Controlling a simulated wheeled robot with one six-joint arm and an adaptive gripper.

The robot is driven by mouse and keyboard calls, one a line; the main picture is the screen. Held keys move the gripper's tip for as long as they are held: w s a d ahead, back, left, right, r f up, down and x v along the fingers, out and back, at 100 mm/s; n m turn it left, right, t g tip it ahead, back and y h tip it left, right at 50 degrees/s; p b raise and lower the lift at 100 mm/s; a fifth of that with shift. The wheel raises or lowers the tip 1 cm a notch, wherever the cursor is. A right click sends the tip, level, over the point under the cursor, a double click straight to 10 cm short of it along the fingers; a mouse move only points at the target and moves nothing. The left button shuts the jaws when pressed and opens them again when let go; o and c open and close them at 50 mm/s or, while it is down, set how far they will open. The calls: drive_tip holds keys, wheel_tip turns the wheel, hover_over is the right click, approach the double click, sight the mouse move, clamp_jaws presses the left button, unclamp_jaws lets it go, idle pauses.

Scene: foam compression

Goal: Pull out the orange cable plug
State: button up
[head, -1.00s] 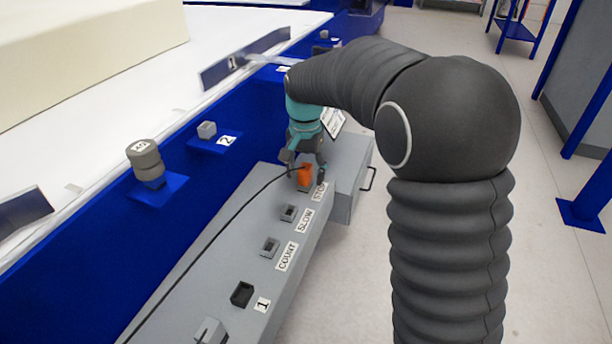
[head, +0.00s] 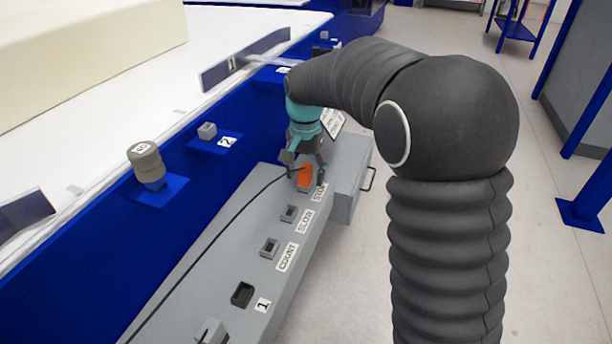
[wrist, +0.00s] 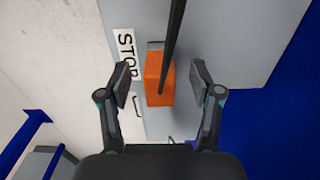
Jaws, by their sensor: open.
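The orange cable plug (head: 304,175) sits at the socket beside the STOP label on the grey panel. A black cable (head: 232,217) runs from it toward the front left. My gripper (head: 306,172) points down over the plug with a finger on either side. In the wrist view the plug (wrist: 159,78) lies between the open fingers of my gripper (wrist: 160,85), with a gap on each side. It is nearer the left finger. The cable crosses over the plug there and hides part of it.
Sockets marked SLOW (head: 289,214) and COUNT (head: 269,248), and a black socket (head: 242,294) by label 1, line the grey panel (head: 205,280). A blue machine wall (head: 120,245) rises at left, with a grey knob (head: 146,162) on a bracket. Open floor lies to the right.

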sight(305, 168)
idle(0.3)
clamp_jaws()
drive_tip(key=shift+r, duration=0.2)
drive_tip(key=shift+r+p, duration=2.2)
drive_tip(key=shift+r, duration=0.65)
